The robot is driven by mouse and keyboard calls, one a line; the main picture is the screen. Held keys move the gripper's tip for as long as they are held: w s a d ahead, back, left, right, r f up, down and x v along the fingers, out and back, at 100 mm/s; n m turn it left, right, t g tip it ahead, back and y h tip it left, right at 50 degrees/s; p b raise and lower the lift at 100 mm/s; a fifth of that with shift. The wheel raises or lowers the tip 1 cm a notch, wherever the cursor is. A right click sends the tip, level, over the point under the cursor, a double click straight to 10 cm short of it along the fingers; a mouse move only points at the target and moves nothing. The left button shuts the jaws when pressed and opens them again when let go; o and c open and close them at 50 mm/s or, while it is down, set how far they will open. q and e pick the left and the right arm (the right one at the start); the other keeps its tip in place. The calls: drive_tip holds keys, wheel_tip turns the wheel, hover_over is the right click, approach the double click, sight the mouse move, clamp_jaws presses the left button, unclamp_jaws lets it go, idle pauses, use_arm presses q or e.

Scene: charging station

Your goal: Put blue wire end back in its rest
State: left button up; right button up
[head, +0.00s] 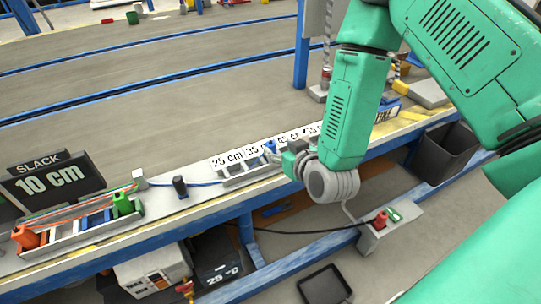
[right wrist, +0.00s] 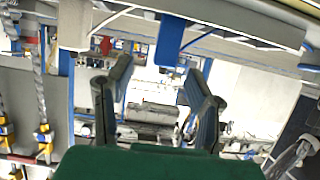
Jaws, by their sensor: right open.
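A blue wire end (head: 270,147) shows as a small blue piece at the labelled holder row, just left of my right gripper. A blue block, apparently this end, shows in the right wrist view (right wrist: 170,40), beyond the fingertips and between their lines. A thin blue wire (head: 205,184) runs left from the row past a black post. The rest tray (head: 68,240) at the left holds an orange end (head: 26,237) and a green end (head: 123,204), with blue-marked slots between. My right gripper (head: 291,160) is open and empty; its fingers (right wrist: 155,85) show apart. My left gripper is not in view.
The slack display (head: 50,182) reads 10 cm behind the tray. A labelled holder row (head: 240,172) lies along the bench edge. A blue upright (head: 301,50) stands behind my right arm. Below are a black bin (head: 440,150) and a grey box with a red plug (head: 385,230).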

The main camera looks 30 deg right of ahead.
sight(273, 147)
drive_tip(key=x, duration=0.1)
drive_tip(key=b+x, duration=0.1)
drive_tip(key=x, duration=0.2)
drive_tip(key=shift+a+f+b, duration=0.1)
drive_tip(key=shift+a+b, duration=0.15)
drive_tip(key=shift+b, duration=0.15)
drive_tip(key=shift+w, duration=0.35)
clamp_jaws()
